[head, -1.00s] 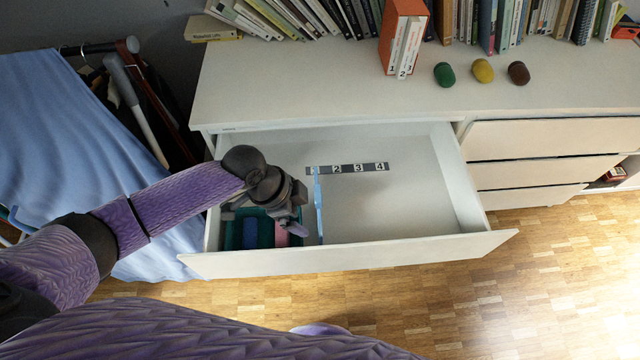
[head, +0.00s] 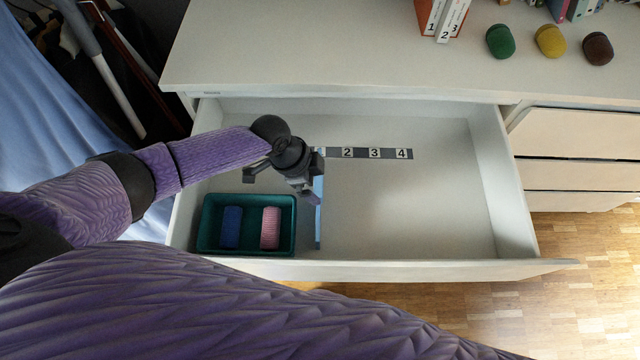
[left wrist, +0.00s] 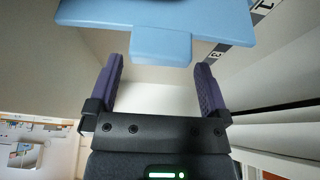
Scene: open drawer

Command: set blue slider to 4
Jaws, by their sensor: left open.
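The blue slider (head: 319,225) is a thin light-blue divider standing across the open drawer (head: 420,215). Its back end is by the left end of the number strip (head: 375,153), where 2, 3 and 4 show and the 1 is hidden behind my gripper. My left gripper (head: 308,192) is open, just left of and over the slider. In the left wrist view the slider (left wrist: 155,15) fills the top, and its tab (left wrist: 160,47) is ahead of and between my open fingertips; I cannot tell whether they touch it. My right gripper is not in view.
A green tray (head: 202,240) with a blue roll (head: 231,228) and a pink roll (head: 270,228) is left of the slider. The drawer floor right of the slider is bare. Books (head: 440,18) and green, yellow and brown objects (head: 550,40) stand on the dresser top.

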